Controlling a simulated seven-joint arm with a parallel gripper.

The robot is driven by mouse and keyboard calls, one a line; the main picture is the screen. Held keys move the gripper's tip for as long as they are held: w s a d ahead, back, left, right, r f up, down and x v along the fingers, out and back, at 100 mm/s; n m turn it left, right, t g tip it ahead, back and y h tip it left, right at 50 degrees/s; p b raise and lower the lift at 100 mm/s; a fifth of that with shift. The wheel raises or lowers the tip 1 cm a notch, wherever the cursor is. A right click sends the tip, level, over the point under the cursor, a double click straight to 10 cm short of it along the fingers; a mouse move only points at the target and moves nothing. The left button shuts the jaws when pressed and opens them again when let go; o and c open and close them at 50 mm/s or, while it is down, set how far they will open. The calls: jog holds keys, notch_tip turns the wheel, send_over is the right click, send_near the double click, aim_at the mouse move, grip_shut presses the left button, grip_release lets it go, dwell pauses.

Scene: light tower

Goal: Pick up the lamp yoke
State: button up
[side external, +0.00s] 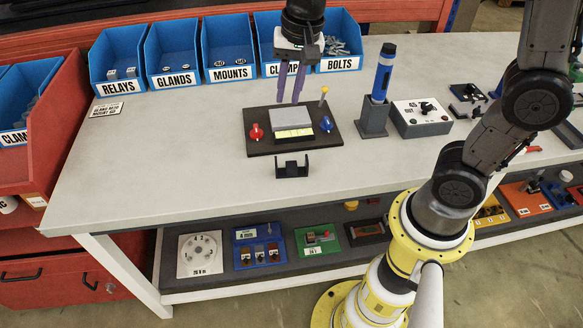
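A small black U-shaped bracket, which looks like the lamp yoke (292,171), stands on the grey table in front of the dark board, its two arms pointing up. My gripper (291,100) points down above the back part of the board, behind the bracket in the picture and higher than it. Its two purple fingers are apart, with nothing visible between them. The bracket is in full view and not touched by the gripper.
The dark board (258,149) carries a grey block, a red knob, a blue knob and a yellow-tipped post. Blue bins (230,60) line the back. A blue torch-like tool (384,72) stands in a grey holder beside a white switch box (422,117).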

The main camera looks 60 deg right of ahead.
jog(key=g, duration=0.2)
send_near(276, 160)
jog(key=f, duration=0.5)
jog(key=shift+s+a+f, duration=0.15)
jog(key=shift+s, duration=0.1)
jog(key=shift+w+f, duration=0.15)
jog(key=shift+f, duration=1.35)
jog(key=shift+w+f, duration=0.1)
jog(key=shift+f, duration=1.4)
grip_shut()
